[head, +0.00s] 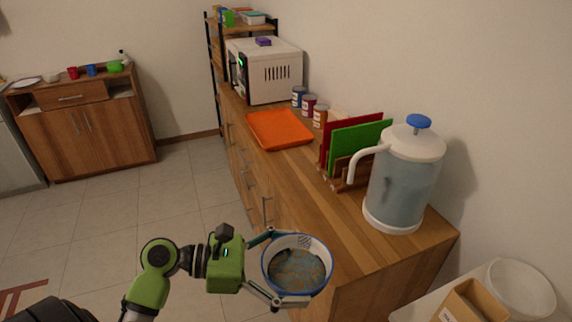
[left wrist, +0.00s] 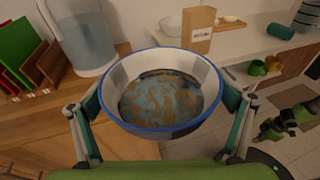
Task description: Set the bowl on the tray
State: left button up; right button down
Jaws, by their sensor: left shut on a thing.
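A white bowl with a blue rim and a blue-brown inside (head: 297,268) is held by my left gripper (head: 283,270), whose fingers close on its two sides. The bowl is upright, in front of the wooden counter's near edge. The bowl also fills the middle of the left wrist view (left wrist: 163,95), with a finger on each side. An orange tray (head: 280,130) lies flat and empty on the counter, farther back than the bowl. My right gripper is not recognisable in the head view; a green arm part shows at the right of the left wrist view.
A water dispenser (head: 404,180) stands on the near part of the counter (head: 345,235). Red and green boards (head: 357,146) stand in a rack between it and the tray. Several spice tins (head: 309,105) and a microwave (head: 264,72) are farther back. A cardboard box (head: 474,302) is at lower right.

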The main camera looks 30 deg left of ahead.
aim_at(284, 138)
jog(key=i+j, duration=0.2)
jog(key=j, duration=0.2)
jog(key=i+j+z, duration=0.15)
jog(key=j, duration=0.25)
jog(key=i+j, duration=0.15)
jog(key=j, duration=0.3)
jog(key=i+j+z, duration=0.15)
jog(key=j, duration=0.25)
jog(key=i+j, duration=0.15)
jog(key=j, duration=0.3)
jog(key=i+j+z, duration=0.15)
jog(key=j, duration=0.3)
jog(key=i+j, duration=0.1)
jog(key=j, duration=0.35)
jog(key=i+j+z, duration=0.15)
jog(key=j, duration=0.3)
